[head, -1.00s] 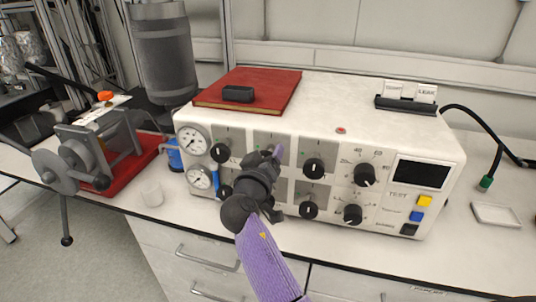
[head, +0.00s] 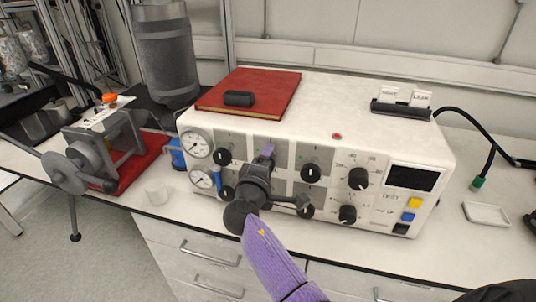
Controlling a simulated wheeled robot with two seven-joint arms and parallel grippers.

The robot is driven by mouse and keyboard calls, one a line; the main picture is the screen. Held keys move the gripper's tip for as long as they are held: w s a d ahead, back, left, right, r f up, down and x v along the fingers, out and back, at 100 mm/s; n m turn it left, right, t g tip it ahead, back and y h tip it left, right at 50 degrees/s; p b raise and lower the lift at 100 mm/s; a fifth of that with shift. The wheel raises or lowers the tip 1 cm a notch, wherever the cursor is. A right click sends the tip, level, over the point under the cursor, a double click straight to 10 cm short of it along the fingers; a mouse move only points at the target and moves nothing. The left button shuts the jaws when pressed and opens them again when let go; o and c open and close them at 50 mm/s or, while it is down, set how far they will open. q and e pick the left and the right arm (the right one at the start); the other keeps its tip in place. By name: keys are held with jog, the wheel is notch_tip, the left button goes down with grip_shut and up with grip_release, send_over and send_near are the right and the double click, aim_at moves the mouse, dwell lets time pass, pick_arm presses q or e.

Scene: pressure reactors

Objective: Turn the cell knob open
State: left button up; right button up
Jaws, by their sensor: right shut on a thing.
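The white control unit (head: 385,130) stands on the bench, with two rows of black knobs on its grey front panels. My right gripper (head: 265,158) reaches up from below to the middle of the front, shut on a knob there. The gripper hides that knob, so its pointer angle cannot be seen. Uncovered knobs include the upper left knob (head: 223,156), the upper middle knob (head: 311,172), the upper right knob (head: 358,179) and the lower right knob (head: 347,214). Their labels are too small to read. My left gripper is not in view.
Two gauges (head: 197,145) sit at the unit's left end. A red book (head: 265,85) and a tag holder (head: 400,108) lie on top. A white tray (head: 486,214) lies right.

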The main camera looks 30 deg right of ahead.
jog(key=n+p, duration=0.2)
jog(key=n, duration=0.3)
jog(key=shift+n+p, duration=0.3)
jog(key=shift+n, duration=0.1)
dwell(0.4)
jog(key=o, duration=1.1)
jog(key=shift+o, duration=0.9)
